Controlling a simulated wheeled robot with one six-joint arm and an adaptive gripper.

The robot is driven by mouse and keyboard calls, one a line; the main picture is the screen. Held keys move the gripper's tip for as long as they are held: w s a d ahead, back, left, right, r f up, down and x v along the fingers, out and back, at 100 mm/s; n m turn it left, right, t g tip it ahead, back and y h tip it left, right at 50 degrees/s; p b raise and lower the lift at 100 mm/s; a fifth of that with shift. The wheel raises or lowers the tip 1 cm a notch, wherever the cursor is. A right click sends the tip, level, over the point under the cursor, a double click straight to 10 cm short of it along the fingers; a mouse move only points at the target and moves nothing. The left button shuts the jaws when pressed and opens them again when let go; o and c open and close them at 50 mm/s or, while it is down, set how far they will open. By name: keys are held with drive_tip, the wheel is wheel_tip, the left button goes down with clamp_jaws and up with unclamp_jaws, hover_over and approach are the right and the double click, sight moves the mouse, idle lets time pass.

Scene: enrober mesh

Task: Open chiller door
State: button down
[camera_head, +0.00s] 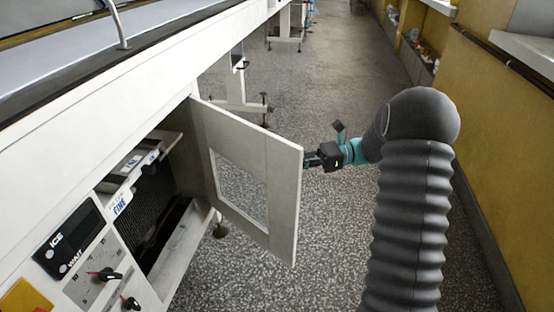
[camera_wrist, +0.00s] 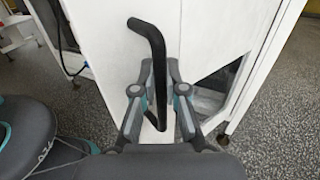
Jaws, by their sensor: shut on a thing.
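The chiller door (camera_head: 285,178) is a white panel with a rectangular window, and it stands swung out wide from the machine's side. The chiller opening (camera_head: 160,215) behind it shows a dark interior. My gripper (camera_head: 312,158) is at the door's outer side, near its free edge. In the wrist view, my gripper (camera_wrist: 160,112) is shut on the black bent door handle (camera_wrist: 153,42), with a finger on each side of it. The handle is hidden behind the door in the head view.
A control panel (camera_head: 75,245) with knobs is at the lower left, beside the opening. Machine legs (camera_head: 240,85) stand on the speckled floor beyond the door. A yellow wall (camera_head: 500,120) bounds the aisle on the right. The aisle floor (camera_head: 320,85) ahead is clear.

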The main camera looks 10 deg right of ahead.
drive_tip(key=shift+w+d+g, duration=0.4)
drive_tip(key=shift+w+d, duration=0.1)
drive_tip(key=c, duration=1.2)
unclamp_jaws()
drive_tip(key=w+d, duration=0.1)
drive_tip(key=d, duration=0.6)
drive_tip(key=shift+d, duration=0.15)
